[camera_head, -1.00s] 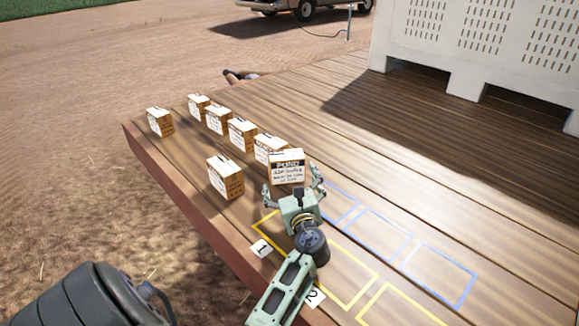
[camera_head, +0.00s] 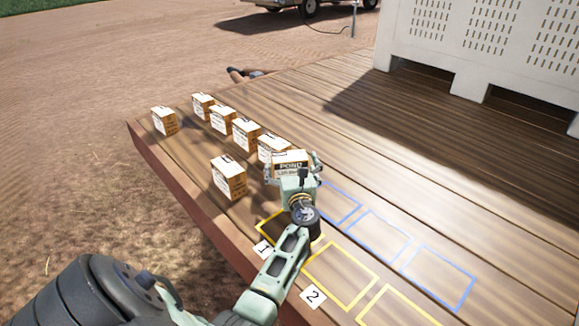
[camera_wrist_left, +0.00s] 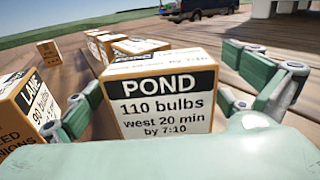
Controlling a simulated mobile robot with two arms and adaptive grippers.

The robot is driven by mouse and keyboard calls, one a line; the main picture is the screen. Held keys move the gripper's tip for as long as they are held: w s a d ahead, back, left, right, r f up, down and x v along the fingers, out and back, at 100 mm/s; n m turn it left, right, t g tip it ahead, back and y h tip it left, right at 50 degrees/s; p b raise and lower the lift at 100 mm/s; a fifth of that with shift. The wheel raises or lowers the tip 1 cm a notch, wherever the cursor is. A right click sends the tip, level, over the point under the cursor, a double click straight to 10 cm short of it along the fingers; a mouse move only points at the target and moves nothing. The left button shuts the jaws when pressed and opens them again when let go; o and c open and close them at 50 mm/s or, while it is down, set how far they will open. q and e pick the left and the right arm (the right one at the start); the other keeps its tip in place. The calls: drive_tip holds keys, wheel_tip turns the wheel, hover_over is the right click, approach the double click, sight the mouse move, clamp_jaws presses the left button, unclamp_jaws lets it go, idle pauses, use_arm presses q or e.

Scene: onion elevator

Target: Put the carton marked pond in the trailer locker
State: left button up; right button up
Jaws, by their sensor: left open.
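The carton marked POND (camera_head: 291,161) stands on the wooden deck at the near end of a row of cartons. In the left wrist view its label (camera_wrist_left: 165,95) faces me and reads "110 bulbs, west 20 min by 7:10". My left gripper (camera_head: 294,172) is open at the carton, with one finger on each side of it in the left wrist view (camera_wrist_left: 178,95). I cannot tell whether the fingers touch it. The gripper hides the carton's lower part in the head view. No trailer locker can be made out. My right gripper is not in view.
Several other cartons stand close by, one marked LANE (camera_wrist_left: 28,105) to the left and one (camera_head: 229,177) nearer the deck edge. Yellow (camera_head: 341,275) and blue (camera_head: 378,237) outlines mark bare deck. A white slatted bin (camera_head: 470,45) and a vehicle (camera_head: 310,6) stand behind.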

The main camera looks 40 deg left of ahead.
sight(293, 159)
use_arm(q)
drive_tip(key=c, duration=0.3)
drive_tip(key=shift+r, duration=0.1)
drive_tip(key=c, duration=1.3)
drive_tip(key=r, duration=0.4)
drive_tip(key=shift+w+d+r, duration=0.1)
drive_tip(key=shift+d+r, duration=0.15)
drive_tip(key=shift+d, duration=0.15)
drive_tip(key=shift+c, duration=0.2)
drive_tip(key=w+d+r+b, duration=0.1)
drive_tip(key=d+r+b, duration=0.1)
drive_tip(key=d+r, duration=0.4)
drive_tip(key=d, duration=0.4)
drive_tip(key=shift+w+d+r, duration=0.25)
drive_tip(key=shift+d, duration=0.15)
